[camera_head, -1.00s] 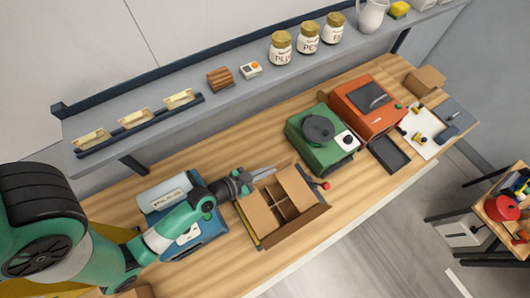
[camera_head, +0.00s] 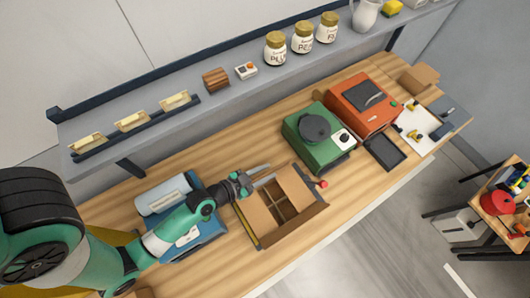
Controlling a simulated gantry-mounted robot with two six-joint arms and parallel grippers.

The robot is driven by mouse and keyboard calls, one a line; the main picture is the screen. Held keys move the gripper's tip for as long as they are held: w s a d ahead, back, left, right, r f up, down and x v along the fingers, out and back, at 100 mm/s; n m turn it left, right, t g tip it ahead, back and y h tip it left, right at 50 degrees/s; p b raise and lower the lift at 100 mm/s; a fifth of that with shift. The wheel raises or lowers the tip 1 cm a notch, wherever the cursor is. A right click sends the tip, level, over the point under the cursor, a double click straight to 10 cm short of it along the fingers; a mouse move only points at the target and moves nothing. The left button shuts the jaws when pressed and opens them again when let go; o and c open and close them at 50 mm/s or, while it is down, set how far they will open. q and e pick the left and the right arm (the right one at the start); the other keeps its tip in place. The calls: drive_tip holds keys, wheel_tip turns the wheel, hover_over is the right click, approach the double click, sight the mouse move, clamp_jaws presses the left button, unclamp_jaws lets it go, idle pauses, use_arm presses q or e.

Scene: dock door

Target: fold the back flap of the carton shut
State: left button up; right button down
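The open brown carton (camera_head: 254,216) sits on the wooden bench, with a divider and several compartments showing inside. Its left and right flaps lie partly over the opening. The front flap (camera_head: 294,226) leans outward on the near side. The back edge lies by my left gripper, and the back flap is hard to make out there. My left gripper (camera_head: 262,174) is at the carton's back left corner, its fingers pointing right along the back edge. I cannot tell whether it touches the flap or how far its fingers are apart. My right gripper is not in view.
A green machine (camera_head: 314,140) and an orange machine (camera_head: 363,104) stand right of the carton. A red-ended tool (camera_head: 322,184) lies at its right corner. A blue device (camera_head: 197,241) is under my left arm. A shelf (camera_head: 215,107) with jars runs behind. Bench between carton and shelf is clear.

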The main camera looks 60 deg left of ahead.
use_arm(q)
drive_tip(key=b+v, duration=0.1)
drive_tip(key=v, duration=0.2)
drive_tip(key=b+v, duration=0.1)
drive_tip(key=v, duration=0.2)
drive_tip(key=b+v, duration=0.2)
drive_tip(key=v, duration=0.2)
drive_tip(key=shift+s+a+f, duration=0.1)
drive_tip(key=shift+s+f, duration=0.1)
drive_tip(key=shift+f, duration=0.05)
drive_tip(key=shift+s+d+r, duration=0.25)
drive_tip(key=shift+s+r, duration=0.3)
